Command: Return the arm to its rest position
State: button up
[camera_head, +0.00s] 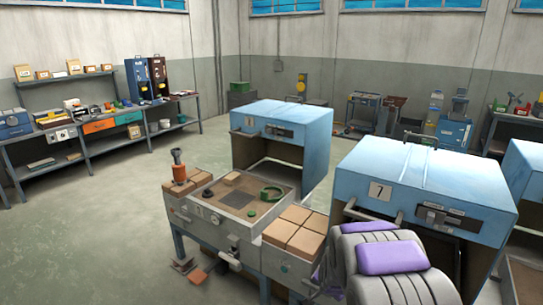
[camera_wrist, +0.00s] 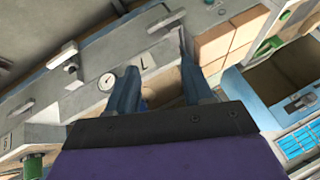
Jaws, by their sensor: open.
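My gripper (camera_wrist: 157,62) shows in the wrist view as two blue-grey fingers, spread apart beyond a dark plate and purple cover. Nothing is clearly held between them; a tan surface shows behind the gap. The fingers point toward a pale grey panel (camera_wrist: 95,95) with a gauge, handles and a letter L. I cannot tell whether they touch it. In the head view my grey arm with purple pads fills the lower right, in front of the blue unit marked 7 (camera_head: 425,185). My gripper is not visible there.
Open floor (camera_head: 90,240) lies to the left, before a shelf bench (camera_head: 105,125).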

jog(key=s+a+r+n+g, duration=0.1)
jog(key=s+r, duration=0.4)
jog(key=s, duration=0.9)
jog(key=s+a+r+n+g, duration=0.1)
jog(key=s+r+n+g, duration=0.3)
jog(key=s, duration=1.1)
jog(key=s+a+r+n+g+y, duration=0.1)
jog(key=s+r+n+g, duration=0.2)
jog(key=s+r, duration=0.4)
jog(key=s, duration=0.7)
jog(key=shift+s+a+n, duration=0.15)
jog(key=shift+s+n, duration=0.15)
jog(key=shift+n, duration=0.1)
jog(key=shift+w, duration=0.1)
jog(key=shift+c, duration=0.4)
